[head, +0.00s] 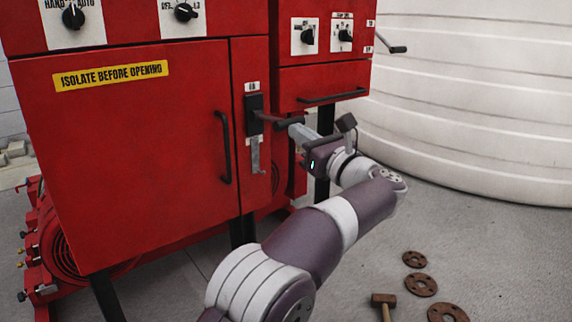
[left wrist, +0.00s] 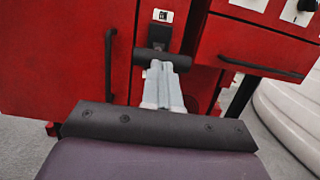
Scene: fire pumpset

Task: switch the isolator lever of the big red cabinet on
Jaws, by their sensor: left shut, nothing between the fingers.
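The big red cabinet (head: 140,150) stands at the left with a yellow "ISOLATE BEFORE OPENING" label. Its isolator lever (head: 270,118) juts out from a black plate on the narrow right-hand panel, with a red arm and a dark crosswise grip. The dark grip also shows in the left wrist view (left wrist: 163,60). My left gripper (head: 297,129) is shut and empty, its pale fingers pressed together. The fingertips end right at the grip; I cannot tell whether they touch it. In the left wrist view the grip lies across the fingertips. My right gripper is not in view.
A black door handle (head: 223,147) is left of the lever, and a grey metal strip (head: 256,155) hangs below it. A smaller red cabinet (head: 322,85) with a horizontal handle (head: 333,96) stands at the right. Rusty flanges (head: 421,285) and a mallet (head: 384,301) lie on the floor.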

